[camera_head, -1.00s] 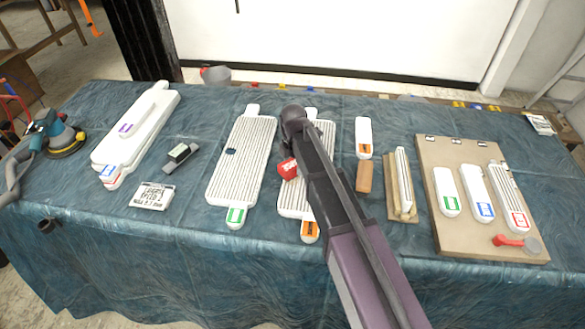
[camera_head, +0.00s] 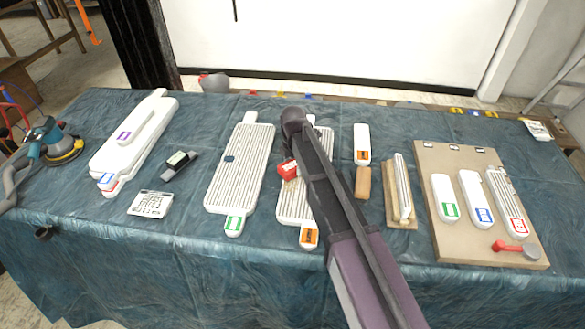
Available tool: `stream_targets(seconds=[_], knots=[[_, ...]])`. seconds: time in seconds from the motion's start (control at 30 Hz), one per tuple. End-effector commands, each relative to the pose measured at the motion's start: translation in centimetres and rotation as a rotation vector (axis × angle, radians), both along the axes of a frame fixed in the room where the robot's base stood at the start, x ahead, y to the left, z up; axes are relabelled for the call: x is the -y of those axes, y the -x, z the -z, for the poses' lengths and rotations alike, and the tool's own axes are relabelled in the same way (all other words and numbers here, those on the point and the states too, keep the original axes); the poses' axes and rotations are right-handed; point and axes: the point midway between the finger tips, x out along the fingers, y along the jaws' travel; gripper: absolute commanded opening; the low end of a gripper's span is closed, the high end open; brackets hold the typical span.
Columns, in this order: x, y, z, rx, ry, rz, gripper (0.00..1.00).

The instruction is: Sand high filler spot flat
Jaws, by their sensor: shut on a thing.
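Two white ribbed reliefs lie mid-table, one with a green tag (camera_head: 250,150) and one with an orange tag (camera_head: 293,206). A small dark blue spot (camera_head: 230,158) shows on the green-tagged relief; I cannot tell whether it is filler. My arm covers much of the orange-tagged relief. A small red block (camera_head: 287,170) shows at the left of my arm, over that relief. My gripper (camera_head: 296,172) is mostly hidden under my arm and is shut on the red block. Whether the block touches the ribs cannot be told.
At left are stacked white reliefs (camera_head: 122,158), a sander (camera_head: 50,140), a dark tool (camera_head: 179,163) and a printed card (camera_head: 151,203). At right are a tan block (camera_head: 362,183), a relief on a wooden stand (camera_head: 390,205) and a board (camera_head: 428,170) with small tagged pieces.

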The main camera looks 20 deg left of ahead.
Motion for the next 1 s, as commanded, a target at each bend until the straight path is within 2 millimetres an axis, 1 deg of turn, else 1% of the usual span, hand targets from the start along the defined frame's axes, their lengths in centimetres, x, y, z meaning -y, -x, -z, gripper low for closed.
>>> stream_targets(seconds=[0.03,0.2,0.4,0.77,1.0], knots=[[-0.2,-0.5,0.1,0.001,0.0,0.0,0.41],[-0.4,-1.5,0.2,0.001,0.0,0.001,0.41],[-0.5,-2.0,0.2,0.003,-0.001,0.001,0.41],[-0.5,-1.9,0.2,0.004,-0.001,0.001,0.41],[-0.1,-0.6,0.1,0.001,0.0,0.0,0.41]])
